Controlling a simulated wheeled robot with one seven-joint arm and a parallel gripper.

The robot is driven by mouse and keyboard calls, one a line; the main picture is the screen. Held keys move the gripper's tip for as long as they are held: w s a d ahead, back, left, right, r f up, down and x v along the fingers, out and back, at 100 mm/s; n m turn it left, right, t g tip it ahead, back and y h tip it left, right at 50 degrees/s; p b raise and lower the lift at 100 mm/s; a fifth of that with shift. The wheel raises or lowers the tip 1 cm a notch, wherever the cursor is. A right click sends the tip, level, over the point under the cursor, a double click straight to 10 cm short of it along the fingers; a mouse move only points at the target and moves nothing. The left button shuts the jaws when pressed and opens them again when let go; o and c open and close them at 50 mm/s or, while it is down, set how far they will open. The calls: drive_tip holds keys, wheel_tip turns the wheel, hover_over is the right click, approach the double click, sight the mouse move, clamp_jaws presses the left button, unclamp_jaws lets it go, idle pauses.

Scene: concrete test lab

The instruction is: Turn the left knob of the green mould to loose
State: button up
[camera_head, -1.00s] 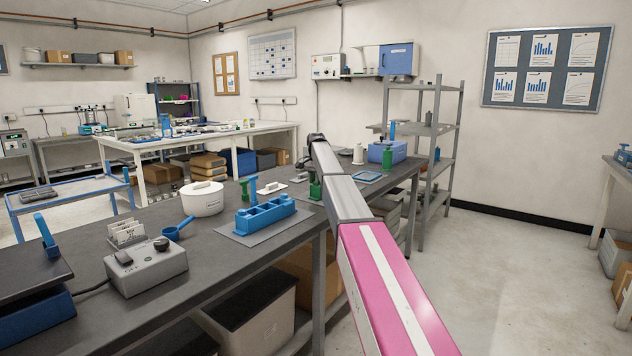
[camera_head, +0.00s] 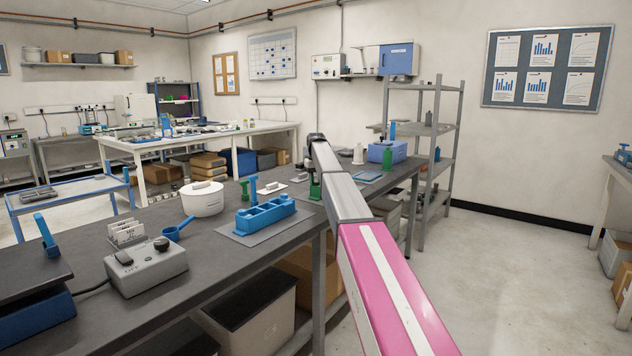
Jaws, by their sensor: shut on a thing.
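My arm reaches from the lower right over the long dark bench, and its link covers part of the bench top. My gripper is hidden behind this link, so its jaws and what they touch do not show. A small upright green piece (camera_head: 314,188) shows just left of the link. Another green piece (camera_head: 244,190) stands farther left, behind the blue mould. A third green upright piece (camera_head: 387,159) stands right of the link. I cannot tell which of these belongs to the green mould; no left knob can be made out.
A blue mould (camera_head: 264,215) lies on a grey mat near the bench's front edge. A white round pot (camera_head: 202,199), blue scoop (camera_head: 175,231) and grey control box (camera_head: 146,267) stand left. A blue box (camera_head: 388,151) and metal shelf rack (camera_head: 437,150) are behind right.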

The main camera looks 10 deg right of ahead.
drive_tip(key=n, duration=0.4)
drive_tip(key=shift+n, duration=2.5)
drive_tip(key=o, duration=0.9)
drive_tip(key=shift+o, duration=0.2)
drive_tip(key=shift+r, duration=0.15)
wheel_tip(320, 180, up, 11)
drive_tip(key=shift+f, duration=0.2)
